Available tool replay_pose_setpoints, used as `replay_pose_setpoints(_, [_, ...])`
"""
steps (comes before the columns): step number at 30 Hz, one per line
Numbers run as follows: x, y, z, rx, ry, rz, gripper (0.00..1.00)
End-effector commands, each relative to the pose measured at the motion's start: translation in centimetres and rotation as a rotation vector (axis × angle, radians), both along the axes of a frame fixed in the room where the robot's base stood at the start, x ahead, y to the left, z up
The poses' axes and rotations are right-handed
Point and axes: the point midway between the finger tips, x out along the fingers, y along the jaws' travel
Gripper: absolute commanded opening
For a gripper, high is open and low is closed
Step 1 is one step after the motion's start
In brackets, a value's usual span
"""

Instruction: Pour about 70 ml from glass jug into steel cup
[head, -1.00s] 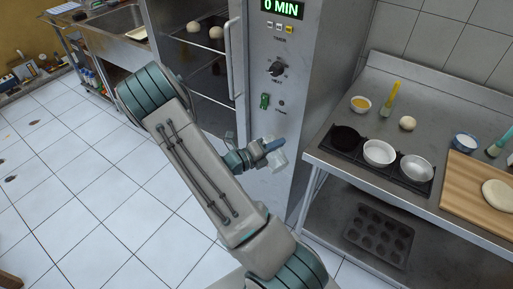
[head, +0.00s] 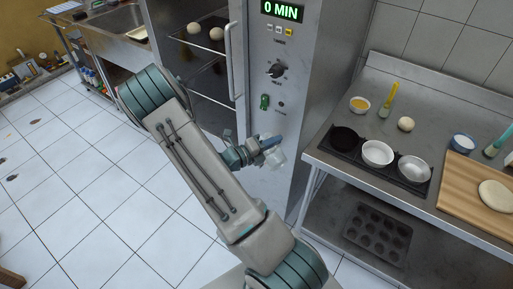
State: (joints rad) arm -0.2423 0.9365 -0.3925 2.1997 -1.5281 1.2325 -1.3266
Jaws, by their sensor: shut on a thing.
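My gripper (head: 268,144) is at the end of my arm, in front of the oven's control panel. It is shut on a clear glass jug (head: 276,158), which shows faintly against the grey panel. Its tilt and any liquid in it are too small to make out. A silvery round cup (head: 414,168), which looks like the steel cup, stands at the right end of a dark tray (head: 394,179) on the steel bench. My gripper and the jug are left of the bench, well apart from this cup.
A black cup (head: 345,138) and a white cup (head: 377,153) share the tray. Behind are a yellow bowl (head: 360,104), a brush (head: 389,98) and a dough ball (head: 406,124). A wooden board (head: 468,185) with dough lies right. The oven (head: 300,90) stands close behind my gripper.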

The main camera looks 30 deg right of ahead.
Motion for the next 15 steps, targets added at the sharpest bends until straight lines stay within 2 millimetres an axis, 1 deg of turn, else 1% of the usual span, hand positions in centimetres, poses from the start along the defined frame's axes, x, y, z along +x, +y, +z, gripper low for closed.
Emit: replay_pose_setpoints(15, [0.62,-0.03,0.35,-0.001,0.027,0.000,0.00])
